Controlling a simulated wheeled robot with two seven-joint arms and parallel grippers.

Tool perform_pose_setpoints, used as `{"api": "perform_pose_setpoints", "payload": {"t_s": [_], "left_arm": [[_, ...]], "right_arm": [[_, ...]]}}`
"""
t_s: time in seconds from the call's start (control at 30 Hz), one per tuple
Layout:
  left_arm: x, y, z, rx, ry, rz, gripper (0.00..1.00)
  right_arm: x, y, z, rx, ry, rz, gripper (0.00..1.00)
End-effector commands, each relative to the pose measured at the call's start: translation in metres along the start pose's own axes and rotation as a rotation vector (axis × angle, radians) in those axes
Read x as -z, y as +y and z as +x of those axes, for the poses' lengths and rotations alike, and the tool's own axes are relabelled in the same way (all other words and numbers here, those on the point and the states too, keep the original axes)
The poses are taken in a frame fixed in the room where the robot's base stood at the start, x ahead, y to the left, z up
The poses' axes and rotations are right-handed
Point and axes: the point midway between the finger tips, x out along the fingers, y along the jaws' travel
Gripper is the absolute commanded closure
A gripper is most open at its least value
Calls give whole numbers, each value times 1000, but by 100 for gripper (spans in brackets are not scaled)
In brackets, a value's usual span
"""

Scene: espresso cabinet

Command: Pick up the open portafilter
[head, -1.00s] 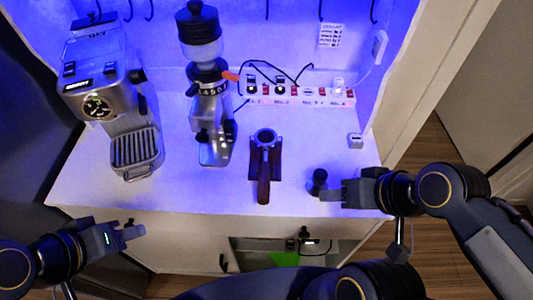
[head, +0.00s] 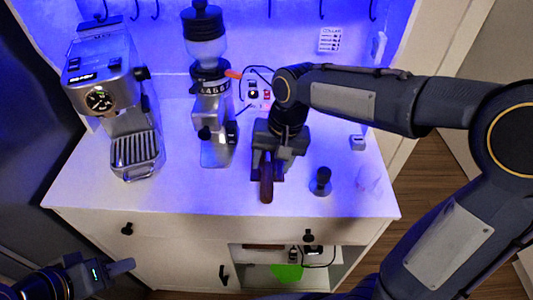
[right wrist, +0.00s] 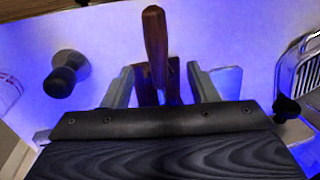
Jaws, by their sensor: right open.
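The portafilter's dark wooden handle (head: 266,188) points to the counter's front edge; its metal head is hidden under my right gripper (head: 279,158) in the head view. In the right wrist view the handle (right wrist: 155,42) stands between the two spread fingers of my right gripper (right wrist: 161,84), with a gap on both sides. The right gripper is open and low over the portafilter. Part of the brown stand (right wrist: 173,74) shows behind the handle. My left gripper (head: 122,267) is at lower left, in front of the cabinet, away from the portafilter; its jaw opening is not clear.
A black tamper (head: 321,182) stands right of the portafilter; it also shows in the right wrist view (right wrist: 68,72). A grinder (head: 214,120) stands to the left, and an espresso machine (head: 108,90) further left. A power strip lies behind.

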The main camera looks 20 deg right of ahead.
Motion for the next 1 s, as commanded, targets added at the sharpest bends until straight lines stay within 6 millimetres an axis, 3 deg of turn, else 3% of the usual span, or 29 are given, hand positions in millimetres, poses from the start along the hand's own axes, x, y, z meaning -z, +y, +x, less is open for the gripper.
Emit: {"api": "perform_pose_setpoints", "payload": {"t_s": [0.4, 0.7, 1.0], "left_arm": [[3, 3, -6, 0, 0, 0, 64], [3, 3, -6, 0, 0, 0, 64], [3, 3, -6, 0, 0, 0, 64]], "right_arm": [[0, 4, 55, -2, -4, 0, 47], [0, 4, 60, 1, 0, 0, 47], [0, 4, 60, 1, 0, -1, 86]]}}
